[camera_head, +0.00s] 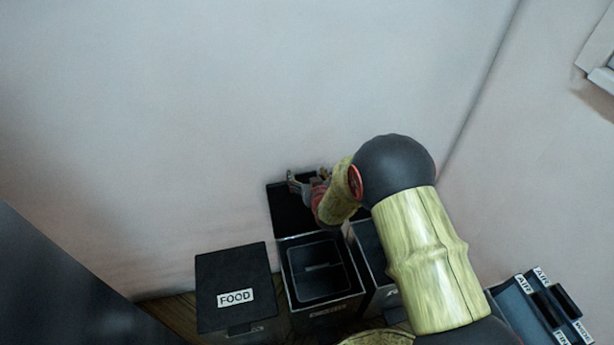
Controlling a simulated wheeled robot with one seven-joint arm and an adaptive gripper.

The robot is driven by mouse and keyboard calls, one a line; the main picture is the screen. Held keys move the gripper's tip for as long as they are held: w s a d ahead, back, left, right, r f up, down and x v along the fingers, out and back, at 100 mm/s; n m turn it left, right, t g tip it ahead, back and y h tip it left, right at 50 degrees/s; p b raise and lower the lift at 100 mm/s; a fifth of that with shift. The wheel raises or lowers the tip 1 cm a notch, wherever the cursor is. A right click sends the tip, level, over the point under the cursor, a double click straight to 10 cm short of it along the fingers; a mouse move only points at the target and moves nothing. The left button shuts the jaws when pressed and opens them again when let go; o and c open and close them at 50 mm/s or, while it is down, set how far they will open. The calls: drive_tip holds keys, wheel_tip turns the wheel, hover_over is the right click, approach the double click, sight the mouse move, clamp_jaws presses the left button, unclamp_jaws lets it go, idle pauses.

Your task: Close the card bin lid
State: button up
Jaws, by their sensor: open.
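A dark bin (352,289) stands in the middle of a row with its top open. Its raised dark lid (288,212) stands up behind it near the wall. The label on its front is too small to read, so I cannot tell from the lettering that it is the card bin. My gripper (308,178) is open at the upper part of the raised lid. I cannot tell whether it touches the lid. My arm comes in from the right and hides the lid's right part.
A closed bin marked FOOD (234,275) stands to the left. Another dark bin (369,245) stands to the right, partly hidden by my arm. Dark labelled boxes (530,305) are at lower right. The pale wall (250,90) is close behind the bins.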

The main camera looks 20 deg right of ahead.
drive_tip(key=c, duration=0.3)
drive_tip(key=c, duration=1.4)
drive_tip(key=shift+s, duration=0.1)
